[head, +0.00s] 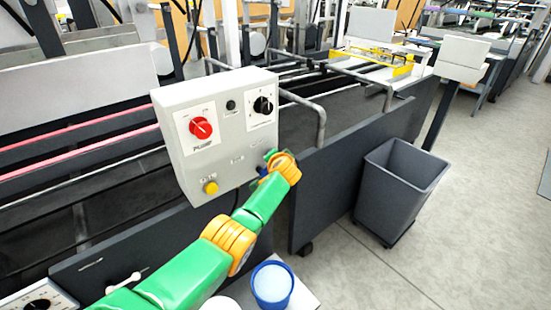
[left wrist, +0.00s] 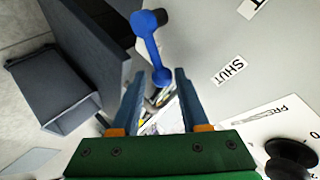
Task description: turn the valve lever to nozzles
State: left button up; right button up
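The valve lever (left wrist: 148,42) is blue with a rounded end. In the left wrist view it stands at top centre on the pale face of the control box (head: 172,120). My left gripper (left wrist: 159,72) is open, its two blue fingers apart, with the lever's lower end close to the gap between the fingertips. I cannot tell whether they touch it. In the head view my left gripper (head: 268,166) is at the box's lower right corner and largely hides the lever. A "SHUT" label (left wrist: 230,70) lies right of the lever. My right gripper is not in view.
The box carries a red knob (head: 200,127), a black knob (head: 263,105) and a yellow button (head: 210,187). A grey bin (head: 400,190) stands on the floor to the right. A blue-rimmed cup (head: 272,284) is below my arm. Machine rails (head: 322,115) run behind the box.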

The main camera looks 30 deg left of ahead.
pick_arm(q)
jog(key=p+v, duration=0.3)
jog(key=v, duration=0.4)
dwell(0.3)
